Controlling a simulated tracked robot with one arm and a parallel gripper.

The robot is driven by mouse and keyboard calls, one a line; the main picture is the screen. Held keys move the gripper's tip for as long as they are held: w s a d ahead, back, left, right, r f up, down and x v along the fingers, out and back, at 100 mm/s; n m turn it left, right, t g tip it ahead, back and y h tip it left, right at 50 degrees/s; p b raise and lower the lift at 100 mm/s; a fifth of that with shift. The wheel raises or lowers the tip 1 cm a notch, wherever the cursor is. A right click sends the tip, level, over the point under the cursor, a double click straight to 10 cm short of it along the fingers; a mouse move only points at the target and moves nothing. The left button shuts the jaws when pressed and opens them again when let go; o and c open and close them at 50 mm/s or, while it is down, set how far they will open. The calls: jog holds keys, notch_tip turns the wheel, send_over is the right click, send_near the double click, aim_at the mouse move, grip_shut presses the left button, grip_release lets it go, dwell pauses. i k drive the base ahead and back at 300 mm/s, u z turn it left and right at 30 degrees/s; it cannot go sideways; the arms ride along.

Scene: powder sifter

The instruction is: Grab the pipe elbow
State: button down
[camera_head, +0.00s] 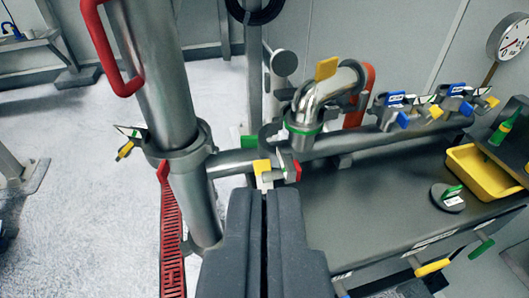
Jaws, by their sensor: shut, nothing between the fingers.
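The pipe elbow (325,92) is a shiny metal bend at the upper middle, with a green ring (303,128) around its lower end and a yellow tab (327,68) on top. It stands at the horizontal pipe behind the dark bench. My gripper (264,192) is at the bottom middle, its two dark fingers shut together with nothing between them. The fingertips are apart from the elbow, which is farther off, above and to the right of them in the picture.
A thick vertical pipe (155,75) with a red handle (98,40) stands at the left. A horizontal pipe (350,142) with several coloured valves runs rightward. A yellow tray (484,172) and a round disc (447,198) lie on the dark bench (370,205). The floor at left is mostly clear.

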aim_at(330, 83)
jog(key=u, duration=0.1)
jog(key=k, duration=0.45)
jog(key=z, duration=0.6)
jog(key=i, duration=1.1)
jog(key=u, duration=0.45)
jog(key=i, duration=0.5)
jog(key=z, duration=0.05)
